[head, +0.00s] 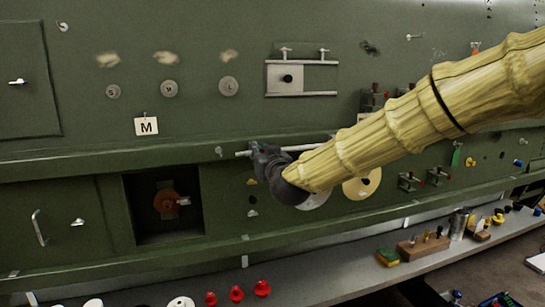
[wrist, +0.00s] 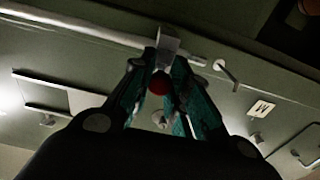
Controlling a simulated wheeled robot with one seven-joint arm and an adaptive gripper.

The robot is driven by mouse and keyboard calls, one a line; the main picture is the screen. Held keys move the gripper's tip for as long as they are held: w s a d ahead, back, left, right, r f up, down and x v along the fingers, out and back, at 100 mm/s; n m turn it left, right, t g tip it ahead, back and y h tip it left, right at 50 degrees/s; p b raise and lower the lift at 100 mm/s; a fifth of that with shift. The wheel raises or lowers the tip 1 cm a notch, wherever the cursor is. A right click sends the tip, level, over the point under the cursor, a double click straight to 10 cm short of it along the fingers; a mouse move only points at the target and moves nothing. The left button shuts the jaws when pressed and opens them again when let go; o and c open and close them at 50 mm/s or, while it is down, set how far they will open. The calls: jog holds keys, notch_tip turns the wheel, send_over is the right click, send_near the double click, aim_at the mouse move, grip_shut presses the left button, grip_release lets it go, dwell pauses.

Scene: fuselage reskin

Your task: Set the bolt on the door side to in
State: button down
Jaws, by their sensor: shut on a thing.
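My gripper (head: 262,163) is at the long ledge of the green fuselage side, right of the open recess. In the wrist view my gripper (wrist: 160,80) has its teal fingers closed around a red knob (wrist: 160,84). The knob sits at a grey block (wrist: 168,41) on a pale rod, seemingly the bolt. My gripper hides the knob in the head view.
An M card (head: 147,126) hangs above the recess (head: 144,213), which holds a rust-coloured round part (head: 168,205). A metal slide plate (head: 291,79) is above my gripper. Small red-knobbed fittings (head: 409,181) are to the right. A shelf below carries several loose parts, including a wooden block (head: 422,247).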

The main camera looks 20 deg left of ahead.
jog(key=shift+r, duration=0.2)
jog(key=c, duration=1.6)
grip_release()
jog(key=shift+w, duration=0.1)
jog(key=o, duration=0.3)
jog(key=shift+w+a+f, duration=0.1)
jog(key=shift+a+f, duration=0.05)
jog(key=shift+f, duration=0.05)
jog(key=v, duration=1.2)
